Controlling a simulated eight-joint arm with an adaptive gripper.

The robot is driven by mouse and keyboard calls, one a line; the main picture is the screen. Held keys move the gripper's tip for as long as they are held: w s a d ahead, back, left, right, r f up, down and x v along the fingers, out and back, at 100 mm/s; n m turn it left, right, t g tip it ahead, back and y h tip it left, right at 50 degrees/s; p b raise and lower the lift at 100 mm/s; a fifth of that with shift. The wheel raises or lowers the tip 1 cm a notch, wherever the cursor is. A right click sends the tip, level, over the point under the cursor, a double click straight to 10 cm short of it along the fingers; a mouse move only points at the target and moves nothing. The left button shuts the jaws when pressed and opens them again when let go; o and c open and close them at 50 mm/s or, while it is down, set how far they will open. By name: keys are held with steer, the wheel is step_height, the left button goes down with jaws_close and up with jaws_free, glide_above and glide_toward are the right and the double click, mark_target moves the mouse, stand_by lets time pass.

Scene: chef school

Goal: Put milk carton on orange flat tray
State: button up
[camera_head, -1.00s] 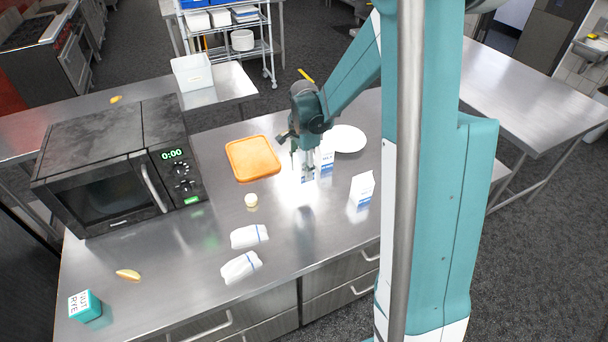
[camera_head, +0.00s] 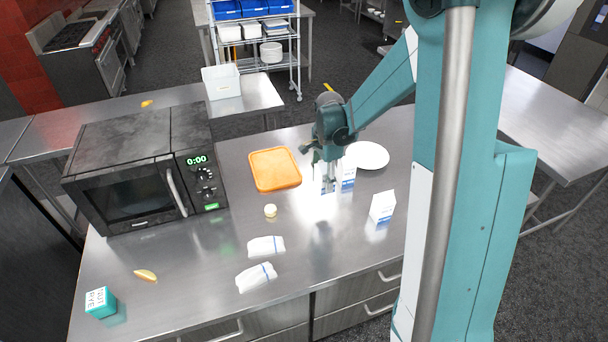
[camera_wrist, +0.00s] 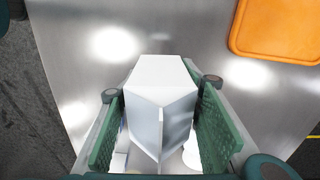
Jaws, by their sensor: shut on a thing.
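My gripper (camera_head: 330,182) is low over the steel counter, right of the orange flat tray (camera_head: 275,169). In the wrist view my gripper (camera_wrist: 162,90) is shut on a white milk carton (camera_wrist: 160,88), its gabled top between the two green pads. In the head view the fingers and glare partly hide this carton, and I cannot tell whether it touches the counter. Another blue-and-white carton (camera_head: 348,174) stands just right of the gripper. A third carton (camera_head: 382,207) stands farther right and nearer. The empty tray also shows top right in the wrist view (camera_wrist: 278,30).
A white plate (camera_head: 368,155) lies behind the cartons. A small round pale item (camera_head: 270,210) and two white wrapped bundles (camera_head: 265,246) lie in front of the tray. A black microwave (camera_head: 130,180) stands left. The counter between gripper and tray is clear.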

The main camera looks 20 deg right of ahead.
steer(key=w+a+r, duration=0.1)
steer(key=w+a, duration=0.1)
steer(key=w, duration=0.6)
steer(key=w+a, duration=0.3)
steer(key=w, duration=0.5)
glide_above(274, 167)
steer(key=shift+w+r+m+p, duration=0.1)
steer(key=shift+r+m+p, duration=0.1)
steer(key=shift+m+p, duration=0.1)
steer(key=shift+f, duration=3.1)
steer(key=shift+f, duration=1.9)
steer(key=shift+f, duration=0.15)
steer(key=o, duration=1.1)
